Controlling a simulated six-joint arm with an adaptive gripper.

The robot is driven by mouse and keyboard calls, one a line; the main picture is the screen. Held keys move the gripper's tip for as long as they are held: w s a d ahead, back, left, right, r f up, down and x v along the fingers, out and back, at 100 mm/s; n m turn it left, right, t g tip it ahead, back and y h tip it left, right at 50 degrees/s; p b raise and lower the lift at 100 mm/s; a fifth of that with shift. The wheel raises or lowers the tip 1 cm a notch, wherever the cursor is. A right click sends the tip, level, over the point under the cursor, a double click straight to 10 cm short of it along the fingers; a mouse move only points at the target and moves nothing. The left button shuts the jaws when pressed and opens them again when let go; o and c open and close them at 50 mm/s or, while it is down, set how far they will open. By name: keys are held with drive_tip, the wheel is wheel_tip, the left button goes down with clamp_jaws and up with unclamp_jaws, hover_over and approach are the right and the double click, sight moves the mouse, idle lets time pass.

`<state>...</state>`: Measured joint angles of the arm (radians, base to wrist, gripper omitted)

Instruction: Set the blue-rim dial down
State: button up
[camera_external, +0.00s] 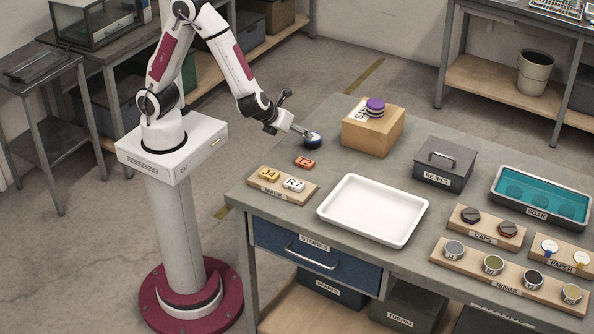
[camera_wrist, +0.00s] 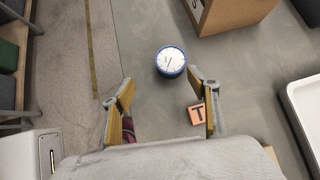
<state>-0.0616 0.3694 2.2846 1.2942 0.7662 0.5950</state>
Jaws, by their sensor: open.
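The blue-rim dial (camera_external: 312,141) is at the bench's far left part, left of the cardboard box. In the wrist view the dial (camera_wrist: 171,61) shows a white face with a dark needle, face up, and seems to rest on the grey bench top (camera_wrist: 150,30). My gripper (camera_external: 303,134) is close by the dial, low over the bench. In the wrist view its fingers (camera_wrist: 162,84) are spread apart with nothing between them, and the dial lies just beyond the fingertips. Whether a finger touches the dial is hard to tell.
The cardboard box (camera_external: 371,131), carrying a purple-topped stack (camera_external: 375,104), stands right of the dial. A white tray (camera_external: 330,208), a tile board (camera_external: 270,188) and a grey REJECT box (camera_external: 444,166) are nearby.

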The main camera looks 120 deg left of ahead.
drive_tip(key=shift+w+r+m+t, duration=0.3)
drive_tip(key=shift+w+m, duration=0.3)
drive_tip(key=shift+w, duration=0.1)
drive_tip(key=shift+w+m, duration=0.2)
drive_tip(key=shift+m, duration=0.4)
drive_tip(key=shift+a, duration=0.1)
drive_tip(key=shift+x, duration=1.25)
drive_tip(key=shift+a, duration=0.1)
drive_tip(key=shift+x, duration=2.55)
drive_tip(key=shift+w+r, duration=0.1)
drive_tip(key=shift+r, duration=0.05)
drive_tip(key=c, duration=1.4)
drive_tip(key=shift+r, duration=0.1)
